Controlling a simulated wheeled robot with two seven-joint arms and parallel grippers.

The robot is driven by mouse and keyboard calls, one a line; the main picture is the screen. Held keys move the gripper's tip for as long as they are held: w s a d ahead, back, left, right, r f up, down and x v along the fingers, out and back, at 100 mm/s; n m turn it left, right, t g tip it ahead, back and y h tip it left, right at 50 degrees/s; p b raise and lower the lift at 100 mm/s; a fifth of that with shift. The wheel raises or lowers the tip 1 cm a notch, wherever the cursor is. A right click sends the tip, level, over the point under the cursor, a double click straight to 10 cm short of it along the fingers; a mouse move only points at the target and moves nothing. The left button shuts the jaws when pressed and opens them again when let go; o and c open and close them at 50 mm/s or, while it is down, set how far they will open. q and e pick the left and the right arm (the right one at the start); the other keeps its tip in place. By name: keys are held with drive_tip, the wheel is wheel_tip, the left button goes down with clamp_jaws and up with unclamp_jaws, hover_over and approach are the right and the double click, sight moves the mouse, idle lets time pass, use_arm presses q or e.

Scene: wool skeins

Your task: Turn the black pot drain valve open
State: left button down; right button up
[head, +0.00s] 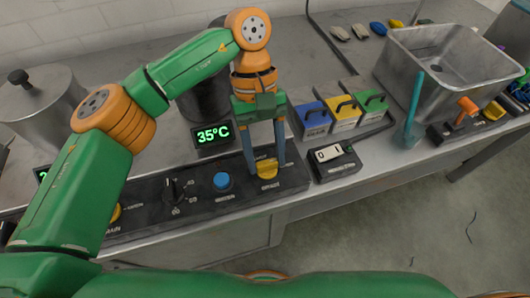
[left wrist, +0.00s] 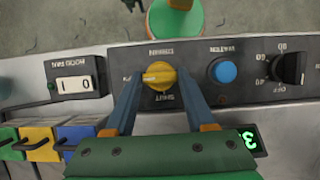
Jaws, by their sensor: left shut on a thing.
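The black pot (head: 205,100) stands at the back of the counter behind my left arm, partly hidden. In front of it is a dark control panel (head: 225,203) with a yellow valve knob (head: 267,168) at its right end. In the left wrist view the yellow knob (left wrist: 160,76) sits between upside-down labels, DRAIN above and SHUT below; its pale pointer mark points left. My left gripper (head: 266,170) points down and is shut on the knob, one finger at each side; its fingers also show in the wrist view (left wrist: 158,84). My right gripper is not in view.
A blue button (head: 222,181) and a black dial (head: 173,191) are left of the knob. A hood fan switch (head: 330,155) is close on its right. Blue, yellow and green boxes (head: 343,116) stand behind. A steel pot (head: 45,100) is at left, a metal sink (head: 450,65) at right.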

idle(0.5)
use_arm(q)
drive_tip(key=shift+c, duration=1.2)
unclamp_jaws()
drive_tip(key=p+v, duration=0.1)
drive_tip(key=v, duration=0.6)
drive_tip(key=shift+p, duration=0.4)
